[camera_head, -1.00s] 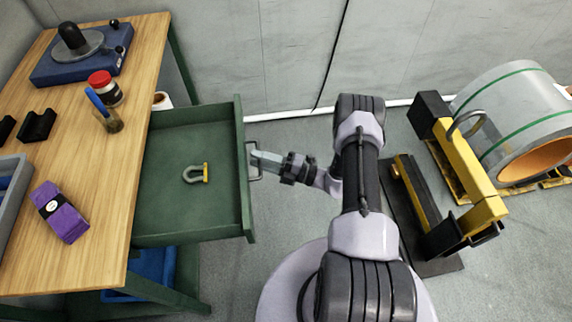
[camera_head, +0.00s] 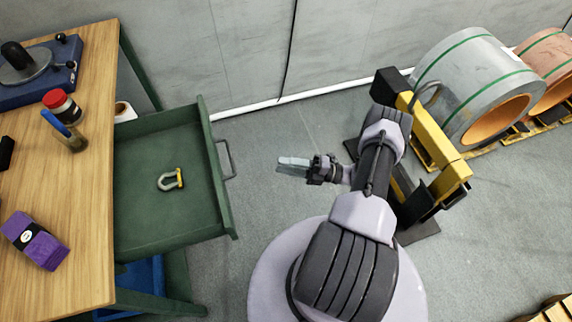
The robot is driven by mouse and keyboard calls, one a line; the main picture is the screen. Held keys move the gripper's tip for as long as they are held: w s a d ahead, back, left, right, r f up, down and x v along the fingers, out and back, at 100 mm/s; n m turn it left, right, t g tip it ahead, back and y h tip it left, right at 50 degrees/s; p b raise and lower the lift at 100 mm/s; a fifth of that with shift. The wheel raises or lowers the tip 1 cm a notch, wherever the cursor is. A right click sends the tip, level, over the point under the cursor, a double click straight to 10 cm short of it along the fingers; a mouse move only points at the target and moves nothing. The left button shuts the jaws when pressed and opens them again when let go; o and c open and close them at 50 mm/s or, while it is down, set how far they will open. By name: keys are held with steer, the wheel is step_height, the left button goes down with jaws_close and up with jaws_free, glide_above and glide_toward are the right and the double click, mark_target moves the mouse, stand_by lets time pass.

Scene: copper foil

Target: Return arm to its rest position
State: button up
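My gripper (camera_head: 284,165) is in the middle of the head view, in the air to the right of the open drawer (camera_head: 207,190), pointing left. It is clear of the drawer's metal handle (camera_head: 226,159), with a gap between them. Nothing shows between its fingers; they look close together, but the spacing is too small to tell. My arm is bent, running back from my base toward the wall and then left to the gripper. The green drawer is pulled out from the workbench and holds a grey and yellow shackle (camera_head: 171,180).
The wooden workbench (camera_head: 85,200) on the left carries a purple pack (camera_head: 36,240), a red-lidded jar (camera_head: 60,105) and a brush in a cup. A yellow and black lifting frame (camera_head: 440,158) and large foil coils (camera_head: 470,80) stand right. Floor between drawer and arm is clear.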

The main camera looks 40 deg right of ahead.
steer(key=w+a+r+n+g+h, duration=0.1)
steer(key=a+r+n+g, duration=0.35)
steer(key=r+n, duration=0.3)
steer(key=a+r+n+g+h, duration=0.2)
steer(key=a+r+n+g, duration=0.25)
steer(key=r+n, duration=0.35)
steer(key=w+a+r+n+g+h, duration=0.1)
steer(key=a+r+n+g, duration=0.2)
steer(key=r+n+g, duration=0.35)
steer(key=s+a+r+n+t+h, duration=0.4)
steer(key=s+r+n, duration=0.3)
steer(key=r+n, duration=0.1)
steer(key=s+a+r+n+t+h, duration=0.3)
steer(key=s+a+r+n+h, duration=0.1)
steer(key=n, duration=0.7)
step_height(320, 180, up, 4)
steer(key=s+a, duration=0.1)
steer(key=s, duration=0.1)
steer(key=shift+s+t+h, duration=0.3)
steer(key=shift+s+t, duration=0.05)
steer(key=shift+s, duration=0.05)
